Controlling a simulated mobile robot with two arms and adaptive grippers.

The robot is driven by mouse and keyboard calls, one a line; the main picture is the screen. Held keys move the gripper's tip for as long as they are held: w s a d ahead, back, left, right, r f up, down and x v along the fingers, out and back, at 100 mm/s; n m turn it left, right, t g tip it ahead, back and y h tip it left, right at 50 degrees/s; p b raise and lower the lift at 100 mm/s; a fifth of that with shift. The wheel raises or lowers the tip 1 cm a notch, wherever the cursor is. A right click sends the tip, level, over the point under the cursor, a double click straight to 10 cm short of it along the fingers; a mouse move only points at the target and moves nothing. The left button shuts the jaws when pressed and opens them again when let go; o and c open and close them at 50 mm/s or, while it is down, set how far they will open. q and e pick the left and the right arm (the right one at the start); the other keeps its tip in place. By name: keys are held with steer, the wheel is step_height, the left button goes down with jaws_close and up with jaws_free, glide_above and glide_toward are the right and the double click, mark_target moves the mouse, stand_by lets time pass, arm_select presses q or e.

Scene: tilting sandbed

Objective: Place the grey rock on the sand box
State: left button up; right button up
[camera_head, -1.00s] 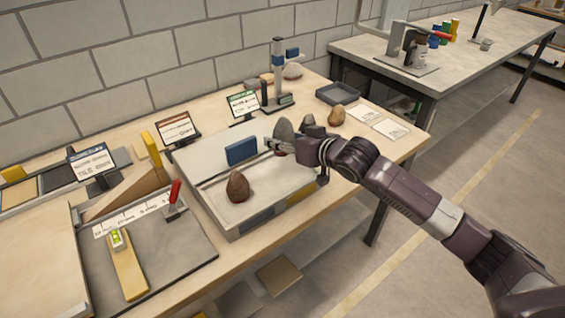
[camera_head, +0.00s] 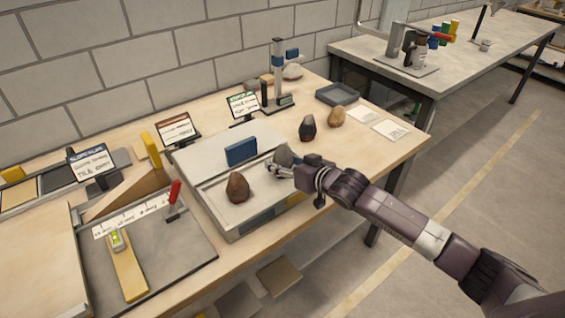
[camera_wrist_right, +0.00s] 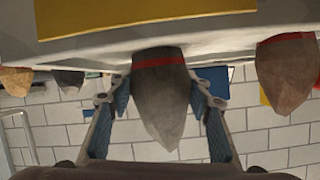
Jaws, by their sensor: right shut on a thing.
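The grey rock (camera_head: 284,155) is at the box's right end in the head view. My right gripper (camera_head: 279,171) is shut on it; in the right wrist view the grey rock (camera_wrist_right: 160,105), red-banded, is between both fingers (camera_wrist_right: 157,97). I cannot tell whether its base touches the box. A brown rock (camera_head: 237,187) stands on the box to the left; it also shows in the right wrist view (camera_wrist_right: 287,75). My left gripper is not in view.
A dark rock (camera_head: 307,128) and a tan rock (camera_head: 336,116) stand on the table behind my right gripper. A dark tray (camera_head: 338,95) and white cards (camera_head: 390,129) lie farther right. Small signs (camera_head: 178,130) stand behind the box. The box has room between brown and grey rocks.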

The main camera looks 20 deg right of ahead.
steer(key=o, duration=1.6)
steer(key=shift+f, duration=0.15)
steer(key=shift+r+v, duration=0.2)
steer(key=shift+v, duration=5.9)
